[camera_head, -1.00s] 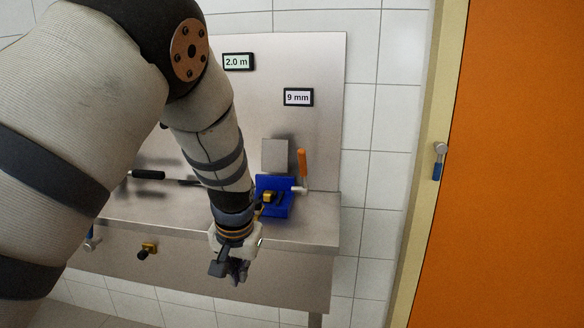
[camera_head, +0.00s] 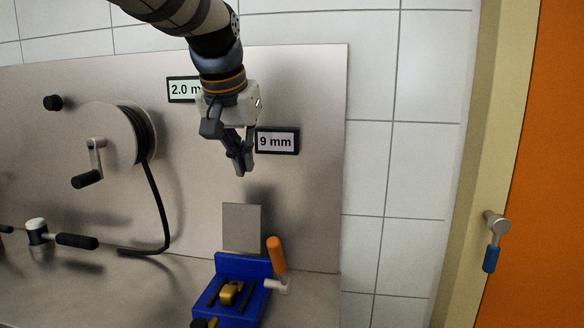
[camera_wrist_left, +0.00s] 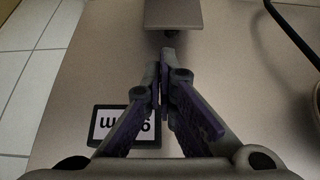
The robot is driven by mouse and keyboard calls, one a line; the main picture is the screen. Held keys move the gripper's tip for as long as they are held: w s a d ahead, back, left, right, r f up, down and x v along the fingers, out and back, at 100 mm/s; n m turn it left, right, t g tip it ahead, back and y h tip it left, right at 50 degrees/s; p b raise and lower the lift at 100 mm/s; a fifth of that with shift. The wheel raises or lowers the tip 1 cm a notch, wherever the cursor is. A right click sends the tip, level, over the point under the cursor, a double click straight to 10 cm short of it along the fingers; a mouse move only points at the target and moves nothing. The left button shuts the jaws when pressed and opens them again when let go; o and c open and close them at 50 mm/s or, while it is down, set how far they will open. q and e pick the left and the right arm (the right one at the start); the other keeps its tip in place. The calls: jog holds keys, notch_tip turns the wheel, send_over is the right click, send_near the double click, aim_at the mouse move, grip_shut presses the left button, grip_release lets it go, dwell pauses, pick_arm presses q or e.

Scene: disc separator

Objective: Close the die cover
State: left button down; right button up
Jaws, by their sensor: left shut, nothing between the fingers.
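A blue block-like tool (camera_head: 222,311) sits on the bench, with a yellow piece (camera_head: 231,291) inside. A grey square plate (camera_head: 241,228) stands upright behind it and looks like the raised die cover. The plate also shows at the top of the left wrist view (camera_wrist_left: 173,14). An orange-handled lever (camera_head: 276,256) stands at the tool's right side. My left gripper (camera_head: 241,165) is shut and empty, pointing down above the plate, apart from it. Its fingers (camera_wrist_left: 168,62) are close together in the left wrist view. My right gripper is not in view.
A steel back panel (camera_head: 310,205) carries a "9 mm" display (camera_head: 277,141) beside my left gripper and a "2.0 m" display (camera_head: 182,89). A cable reel (camera_head: 118,130) with a hanging black cable is at left. An orange door (camera_head: 545,190) is at right.

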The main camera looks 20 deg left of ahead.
pick_arm(q)
send_over(244, 226)
jog(key=w, duration=0.3)
jog(key=f, duration=0.7)
jog(key=shift+d+f, duration=0.35)
jog(key=shift+f, duration=0.05)
jog(key=shift+w, duration=0.15)
